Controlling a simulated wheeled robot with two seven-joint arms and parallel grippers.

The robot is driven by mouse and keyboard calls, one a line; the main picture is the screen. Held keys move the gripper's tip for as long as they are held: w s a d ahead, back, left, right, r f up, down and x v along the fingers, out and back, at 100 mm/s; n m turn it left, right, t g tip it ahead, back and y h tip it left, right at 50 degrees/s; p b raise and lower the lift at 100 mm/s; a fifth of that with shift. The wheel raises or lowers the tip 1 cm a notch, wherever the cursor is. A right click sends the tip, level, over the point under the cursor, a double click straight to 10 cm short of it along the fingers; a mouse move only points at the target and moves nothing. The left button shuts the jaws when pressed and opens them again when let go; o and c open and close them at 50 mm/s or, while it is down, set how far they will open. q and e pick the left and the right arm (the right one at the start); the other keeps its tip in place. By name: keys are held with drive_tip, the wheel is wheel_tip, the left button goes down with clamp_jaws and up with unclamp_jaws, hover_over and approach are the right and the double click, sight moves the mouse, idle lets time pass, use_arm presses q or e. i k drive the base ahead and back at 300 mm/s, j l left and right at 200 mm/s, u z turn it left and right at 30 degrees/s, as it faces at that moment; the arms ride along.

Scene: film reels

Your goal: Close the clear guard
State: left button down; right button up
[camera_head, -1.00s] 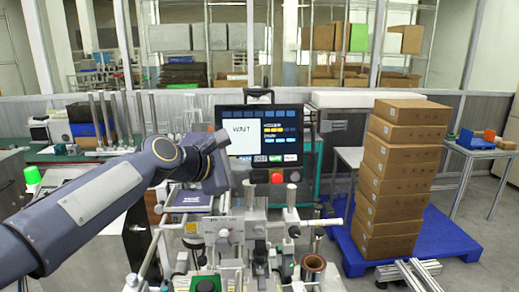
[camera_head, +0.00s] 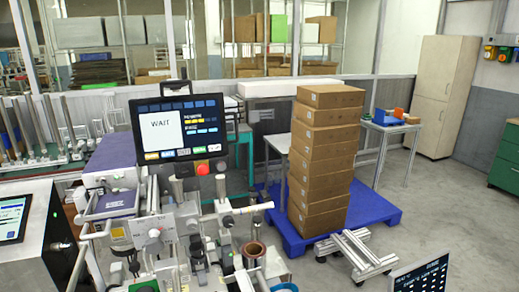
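The machine (camera_head: 150,236) with rollers, rods and clamps stands at the lower left of the head view. Its black monitor (camera_head: 179,128) shows "WAIT", and a red button (camera_head: 203,169) sits just below it. I cannot make out a clear guard on the machine, so I cannot tell whether it is open or closed. Neither of my grippers is in view.
A tall stack of cardboard boxes (camera_head: 321,160) stands on a blue pallet (camera_head: 376,208) right of the machine. A metal frame (camera_head: 353,252) lies on the floor before it. A second screen (camera_head: 419,276) shows at the bottom right. Grey floor between is open.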

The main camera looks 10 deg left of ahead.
sight(142, 190)
drive_tip(key=u, duration=1.35)
